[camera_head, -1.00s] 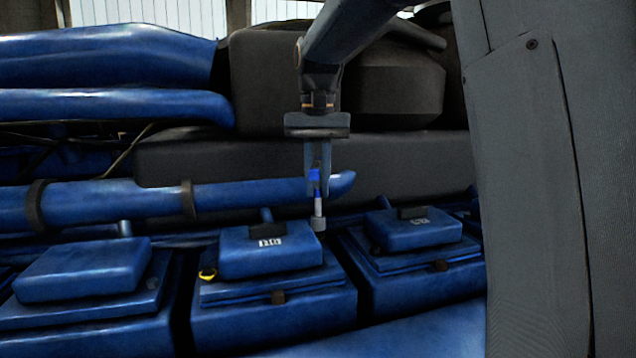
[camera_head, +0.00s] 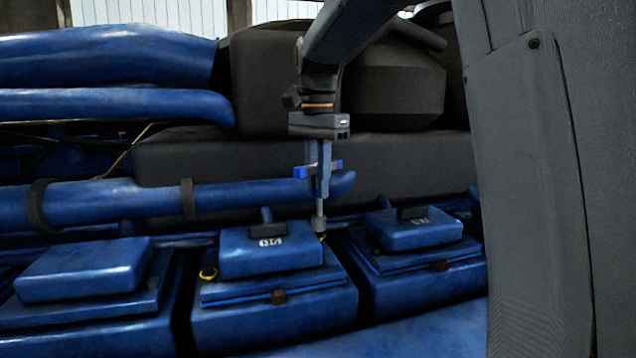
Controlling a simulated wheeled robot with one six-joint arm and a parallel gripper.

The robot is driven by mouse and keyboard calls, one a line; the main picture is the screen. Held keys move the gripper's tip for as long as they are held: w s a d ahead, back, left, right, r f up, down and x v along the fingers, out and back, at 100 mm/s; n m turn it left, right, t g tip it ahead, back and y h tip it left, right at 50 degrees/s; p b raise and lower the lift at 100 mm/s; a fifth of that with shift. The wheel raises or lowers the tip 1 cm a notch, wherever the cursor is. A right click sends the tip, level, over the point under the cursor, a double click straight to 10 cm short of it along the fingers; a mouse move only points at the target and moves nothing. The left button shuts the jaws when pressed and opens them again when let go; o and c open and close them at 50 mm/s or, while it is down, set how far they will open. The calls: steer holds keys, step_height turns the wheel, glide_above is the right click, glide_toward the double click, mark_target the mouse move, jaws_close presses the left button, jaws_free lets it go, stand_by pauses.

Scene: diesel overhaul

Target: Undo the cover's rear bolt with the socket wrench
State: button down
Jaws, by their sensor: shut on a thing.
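My gripper (camera_head: 319,183) points down and is shut on the socket wrench, whose blue handle (camera_head: 301,172) sticks out to both sides of the fingers. The wrench's grey shaft and socket (camera_head: 320,224) hang below, at the right rear corner of the middle blue cover (camera_head: 265,250). A small yellow spot (camera_head: 323,237) shows just under the socket; the rear bolt itself cannot be made out. Whether the socket touches or sits on it I cannot tell. A yellow ring (camera_head: 208,273) shows at the cover's left front side.
Similar blue covers stand left (camera_head: 84,270) and right (camera_head: 413,229). A blue pipe (camera_head: 110,202) runs behind them, close to my gripper. A large dark block (camera_head: 240,160) stands behind the gripper.

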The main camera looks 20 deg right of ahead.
steer(key=shift+f, duration=0.15)
steer(key=shift+f+b, duration=0.3)
steer(key=shift+f, duration=0.35)
steer(key=shift+r+p, duration=0.1)
steer(key=shift+p, duration=0.25)
steer(key=c, duration=2.3)
jaws_free()
jaws_close()
